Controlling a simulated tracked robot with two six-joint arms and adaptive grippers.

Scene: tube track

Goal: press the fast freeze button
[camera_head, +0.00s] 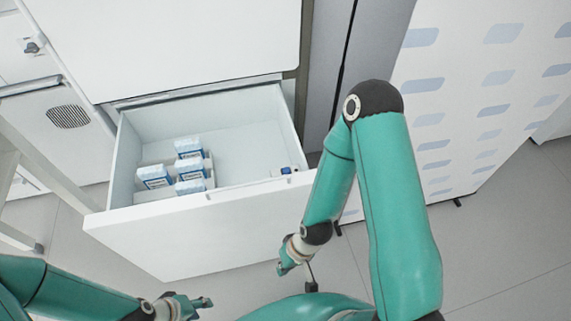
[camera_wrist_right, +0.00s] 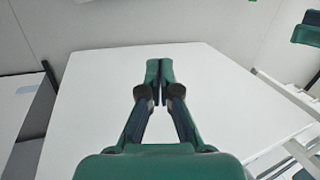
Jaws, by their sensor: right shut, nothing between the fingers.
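An open white drawer (camera_head: 195,228) fills the middle left of the head view. A small white piece with blue and red marks (camera_head: 286,170) sits at its right front inner edge; I cannot tell whether it is the fast freeze button. My right gripper (camera_head: 281,268) is in front of the drawer's right part, below the rim. In the right wrist view it (camera_wrist_right: 159,70) is shut and empty, with its fingertips over a plain white surface. My left gripper (camera_head: 203,302) is low in the head view, in front of and below the drawer; its finger opening is too small to judge.
Several blue and white boxes (camera_head: 189,147) stand at the drawer's left. A white cabinet front (camera_head: 180,40) rises above it. A white panel with blue patches (camera_head: 470,100) stands at the right. Grey tiled floor (camera_head: 500,240) is clear at lower right.

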